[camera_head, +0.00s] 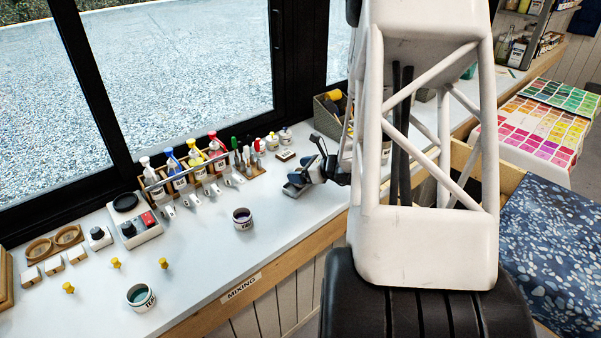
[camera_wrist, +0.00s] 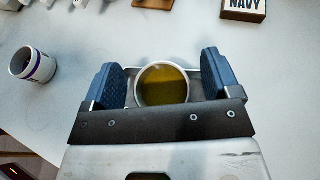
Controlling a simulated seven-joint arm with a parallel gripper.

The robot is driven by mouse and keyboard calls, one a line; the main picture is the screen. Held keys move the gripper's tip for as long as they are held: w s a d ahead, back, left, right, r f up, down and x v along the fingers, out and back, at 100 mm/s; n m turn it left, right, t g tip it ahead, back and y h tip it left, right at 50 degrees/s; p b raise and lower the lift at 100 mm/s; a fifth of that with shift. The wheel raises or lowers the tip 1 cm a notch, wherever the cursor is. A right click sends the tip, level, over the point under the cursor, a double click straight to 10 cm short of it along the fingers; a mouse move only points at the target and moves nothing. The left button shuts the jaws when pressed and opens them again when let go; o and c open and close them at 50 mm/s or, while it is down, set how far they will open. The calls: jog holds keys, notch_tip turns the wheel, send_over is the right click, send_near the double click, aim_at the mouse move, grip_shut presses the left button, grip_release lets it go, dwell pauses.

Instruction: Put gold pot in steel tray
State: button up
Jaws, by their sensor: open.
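A round pot with dark gold contents (camera_wrist: 162,84) shows in the wrist view, seen from above through its pale rim. My gripper (camera_wrist: 160,64) is open, with one blue ribbed finger on each side of the pot. There seems to be a gap between the pot and each finger. In the head view my gripper (camera_head: 320,168) is low over the white counter, and I cannot make out the gold pot there. A grey shape with a pale edge shows around the pot in the wrist view; I cannot tell whether it is the steel tray.
A white pot with a purple band (camera_wrist: 33,66) stands left in the wrist view. A NAVY block (camera_wrist: 243,9) is at the top. In the head view, a teal pot (camera_head: 140,297) stands at the front and a rack of bottles (camera_head: 185,177) at the back.

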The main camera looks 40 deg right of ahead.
jog(key=v, duration=1.2)
dwell(0.8)
jog(key=a+r+n+g+y, duration=0.1)
jog(key=a+r+n+g, duration=0.3)
jog(key=a, duration=0.5)
jog(key=s+a+r+n+g, duration=0.1)
jog(key=a+r+n, duration=0.2)
jog(key=a+n, duration=0.45)
jog(key=a+r+n+g+y, duration=0.1)
jog(key=a+r+n+g, duration=0.2)
jog(key=a, duration=0.7)
jog(key=s+a+r+n+g+h, duration=0.1)
jog(key=s+a+r+n+h, duration=0.2)
jog(key=s+a+n, duration=0.4)
jog(key=s+a+r+n+h, duration=0.4)
jog(key=s+a+n, duration=0.4)
jog(key=n, duration=0.2)
jog(key=shift+g, duration=0.4)
